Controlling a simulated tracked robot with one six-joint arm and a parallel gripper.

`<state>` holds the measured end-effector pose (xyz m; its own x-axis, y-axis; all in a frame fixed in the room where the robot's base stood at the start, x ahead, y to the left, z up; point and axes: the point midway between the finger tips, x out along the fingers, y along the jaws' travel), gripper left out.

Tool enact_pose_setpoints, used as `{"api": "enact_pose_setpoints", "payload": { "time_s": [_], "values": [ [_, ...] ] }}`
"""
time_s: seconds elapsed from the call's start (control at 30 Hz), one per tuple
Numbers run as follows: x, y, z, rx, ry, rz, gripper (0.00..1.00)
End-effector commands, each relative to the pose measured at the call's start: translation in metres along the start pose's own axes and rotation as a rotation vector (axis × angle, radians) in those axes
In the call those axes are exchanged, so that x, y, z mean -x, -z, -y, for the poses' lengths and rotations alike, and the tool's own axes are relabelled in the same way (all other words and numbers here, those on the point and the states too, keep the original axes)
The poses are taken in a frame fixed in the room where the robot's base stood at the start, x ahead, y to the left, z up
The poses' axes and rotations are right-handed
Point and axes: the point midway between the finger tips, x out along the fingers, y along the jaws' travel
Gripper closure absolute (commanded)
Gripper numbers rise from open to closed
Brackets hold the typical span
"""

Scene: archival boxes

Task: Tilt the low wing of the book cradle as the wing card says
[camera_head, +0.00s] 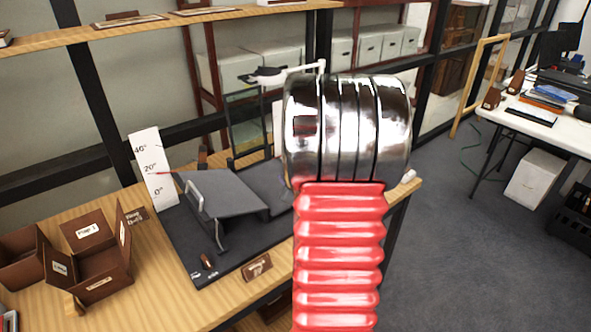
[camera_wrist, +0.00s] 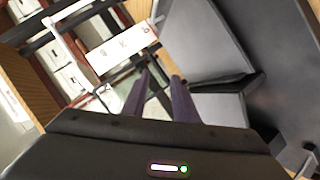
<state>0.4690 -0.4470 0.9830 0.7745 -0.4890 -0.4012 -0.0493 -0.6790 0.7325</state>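The book cradle is dark grey, on a dark base board (camera_head: 185,235). Its left wing (camera_head: 230,190) is tilted and has a pale handle loop (camera_head: 194,198) at its left edge. A white angle card (camera_head: 155,185) reads 40°, 20° and 0°; a thin red pointer (camera_head: 165,173) lies close to the 20° mark. A small brown card holder (camera_head: 257,267) stands at the front; its text is unreadable. My gripper (camera_wrist: 162,76) is open and empty in the wrist view, with grey cradle panels (camera_wrist: 208,40) to its right. My arm hides it in the head view.
Open brown boxes (camera_head: 100,275) stand left of the cradle on the wooden table (camera_head: 165,305). A small brown label stand (camera_head: 137,215) is by the angle card. A shelf (camera_head: 150,28) runs above, and shelves with white boxes (camera_head: 370,47) stand behind.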

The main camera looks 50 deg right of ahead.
Motion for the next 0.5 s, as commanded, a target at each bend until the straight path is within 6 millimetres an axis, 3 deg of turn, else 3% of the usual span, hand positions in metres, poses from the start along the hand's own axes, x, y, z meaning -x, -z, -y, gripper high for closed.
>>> {"api": "enact_pose_setpoints", "payload": {
  "time_s": [0.03, 0.3, 0.5],
  "values": [
    [-0.005, -0.019, -0.002, 0.007, -0.012, -0.005, 0.74],
    [-0.018, -0.096, -0.008, 0.073, -0.093, -0.087, 0.74],
    [-0.016, -0.128, -0.008, 0.096, -0.138, -0.129, 0.74]
  ]
}}
